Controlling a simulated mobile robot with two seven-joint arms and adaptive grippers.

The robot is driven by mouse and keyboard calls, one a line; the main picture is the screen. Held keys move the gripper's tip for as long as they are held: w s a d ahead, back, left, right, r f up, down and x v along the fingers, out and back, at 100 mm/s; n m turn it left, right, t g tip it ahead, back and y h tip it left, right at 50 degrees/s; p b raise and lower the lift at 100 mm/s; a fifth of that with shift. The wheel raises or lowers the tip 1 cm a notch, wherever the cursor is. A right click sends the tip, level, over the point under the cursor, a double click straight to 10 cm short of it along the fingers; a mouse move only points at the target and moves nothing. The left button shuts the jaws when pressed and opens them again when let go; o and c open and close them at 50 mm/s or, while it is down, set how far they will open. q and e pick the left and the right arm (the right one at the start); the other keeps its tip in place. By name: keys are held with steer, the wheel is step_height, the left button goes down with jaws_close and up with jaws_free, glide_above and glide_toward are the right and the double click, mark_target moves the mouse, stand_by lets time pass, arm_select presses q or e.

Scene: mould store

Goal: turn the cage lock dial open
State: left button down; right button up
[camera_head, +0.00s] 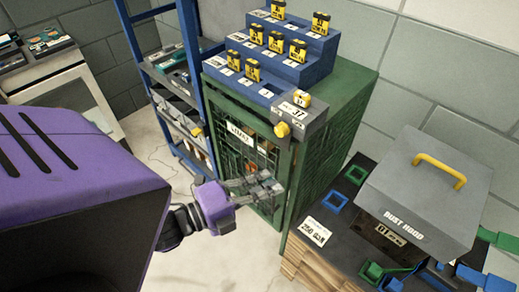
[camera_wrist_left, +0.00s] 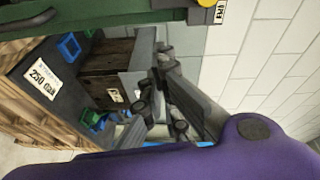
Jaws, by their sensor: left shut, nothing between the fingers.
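The green mesh cage (camera_head: 330,140) stands in the middle of the head view, with a white label on its front door. A grey lock box (camera_head: 300,115) sits at its upper front corner, with a round yellow dial (camera_head: 282,129) on its front. My left gripper (camera_head: 268,187) is in front of the cage door, below the dial and apart from it. It is shut and empty. In the left wrist view its fingers (camera_wrist_left: 158,75) show in the middle, and the cage's green edge (camera_wrist_left: 90,20) runs along the top. My right gripper is not in view.
Blue steps (camera_head: 290,55) with several yellow tagged items stand on the cage. A blue rack (camera_head: 185,80) stands left. To the right, a grey dust hood (camera_head: 430,190) with a yellow handle sits on a dark-topped bench (camera_head: 335,220). Floor shows left of the cage.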

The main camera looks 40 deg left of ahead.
arm_select(q)
steer(key=w+d+r+m+p, duration=0.2)
steer(key=w+d, duration=0.3)
steer(key=w, duration=0.4)
steer(key=shift+h, duration=0.4)
steer(key=a, duration=0.4)
steer(key=shift+f, duration=0.3)
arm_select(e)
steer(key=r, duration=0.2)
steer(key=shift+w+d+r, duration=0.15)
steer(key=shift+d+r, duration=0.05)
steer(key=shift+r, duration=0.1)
arm_select(q)
steer(key=shift+a, duration=0.1)
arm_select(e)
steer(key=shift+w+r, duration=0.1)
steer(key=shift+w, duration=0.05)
arm_select(q)
steer(key=shift+a+f+m+p, duration=0.1)
steer(key=shift+f+m+p, duration=0.05)
steer(key=shift+m+p, duration=0.15)
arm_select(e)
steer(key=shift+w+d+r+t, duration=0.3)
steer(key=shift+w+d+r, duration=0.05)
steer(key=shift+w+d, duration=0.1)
arm_select(q)
steer(key=shift+a, duration=0.1)
